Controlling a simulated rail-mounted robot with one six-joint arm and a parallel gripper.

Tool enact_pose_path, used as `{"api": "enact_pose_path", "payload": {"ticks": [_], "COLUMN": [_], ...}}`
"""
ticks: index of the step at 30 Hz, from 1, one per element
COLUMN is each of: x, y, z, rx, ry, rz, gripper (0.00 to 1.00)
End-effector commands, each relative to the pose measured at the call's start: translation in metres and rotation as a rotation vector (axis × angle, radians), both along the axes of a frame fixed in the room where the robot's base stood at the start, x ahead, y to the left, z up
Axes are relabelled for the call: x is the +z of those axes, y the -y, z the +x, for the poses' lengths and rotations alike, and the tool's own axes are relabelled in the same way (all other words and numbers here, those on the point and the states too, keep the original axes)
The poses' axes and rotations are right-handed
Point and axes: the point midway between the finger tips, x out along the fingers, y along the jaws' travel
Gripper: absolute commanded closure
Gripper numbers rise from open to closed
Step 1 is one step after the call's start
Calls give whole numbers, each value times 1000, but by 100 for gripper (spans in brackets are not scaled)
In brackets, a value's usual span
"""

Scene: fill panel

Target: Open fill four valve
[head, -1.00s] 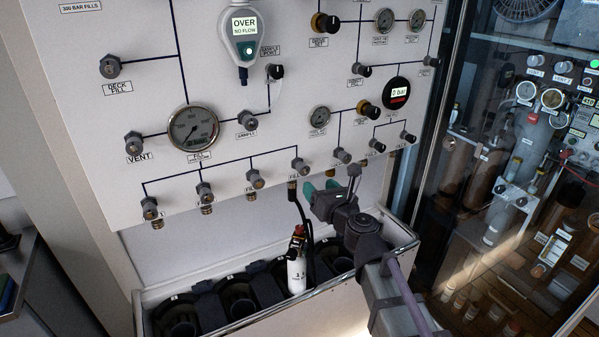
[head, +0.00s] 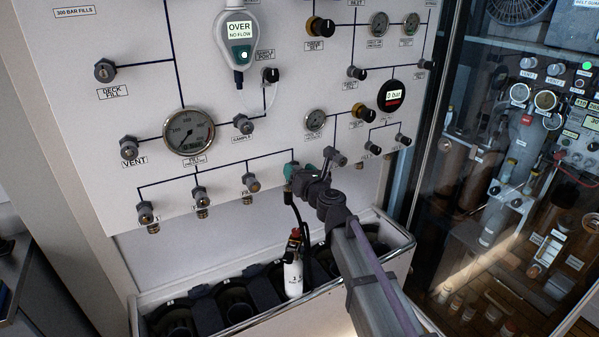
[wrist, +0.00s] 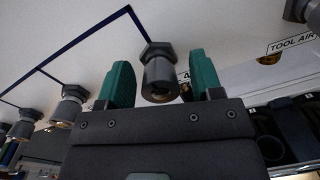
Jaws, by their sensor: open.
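The fill four valve (wrist: 158,75) is a dark grey knob with a brass-coloured end. It stands at the right end of the lower row of fill valves. In the wrist view it sits between the two green fingers of my gripper (wrist: 160,86), which are open, one on each side. No clear contact shows. In the head view my gripper (head: 298,172) is at the panel's lower edge and mostly hides this valve. Its label is largely covered; a "4" partly shows beside the right finger in the wrist view.
Other fill valves (head: 249,183) stand in a row to the left. A grey valve (head: 335,157) is close on the right, near the TOOL AIR label (wrist: 292,43). Below, a white cylinder (head: 293,276) with a black hose stands in an open trough (head: 225,331).

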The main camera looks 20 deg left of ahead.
Motion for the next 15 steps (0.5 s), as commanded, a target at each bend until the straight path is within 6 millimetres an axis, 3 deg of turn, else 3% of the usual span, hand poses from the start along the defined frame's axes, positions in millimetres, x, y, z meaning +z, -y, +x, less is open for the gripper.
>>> {"api": "enact_pose_path", "payload": {"ticks": [2, 15], "x": [0, 0], "y": [0, 0], "z": [0, -1], "rx": [0, 0], "ry": [0, 0], "rz": [0, 0], "gripper": [40, 81]}}
